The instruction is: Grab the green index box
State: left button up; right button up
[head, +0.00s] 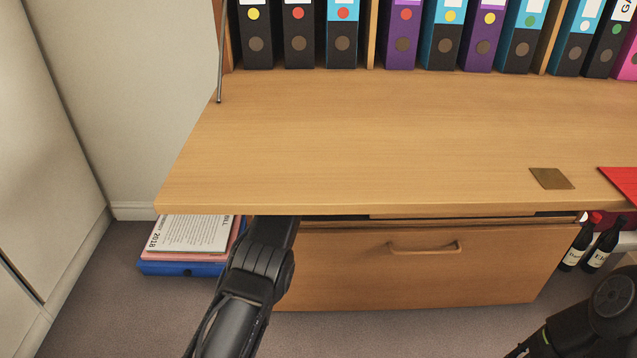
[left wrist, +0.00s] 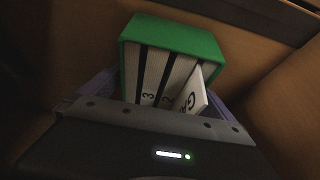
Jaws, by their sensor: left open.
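The green index box (left wrist: 185,35) shows in the left wrist view, inside a dark wooden space. It has a green top and side, and white dividers with dark gaps face me; one bears a "3", and a white card (left wrist: 190,95) with lettering leans out at the right. My left gripper (left wrist: 158,98) is open, with its purplish fingers at either side of the box's near end. Whether they touch it I cannot tell. In the head view my left arm reaches under the desk flap, which hides the gripper and box. My right arm shows at lower right, its gripper out of view.
The wooden flap (head: 380,135) overhangs a drawer (head: 430,275) with a handle. Binders (head: 400,40) line the back. A brass plate (head: 551,178) and red item (head: 622,182) lie on the flap. Blue folders (head: 185,268) lie on the floor left; bottles (head: 600,250) stand right.

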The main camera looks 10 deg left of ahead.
pick_arm(q)
jog(key=shift+c, duration=0.2)
jog(key=c, duration=1.9)
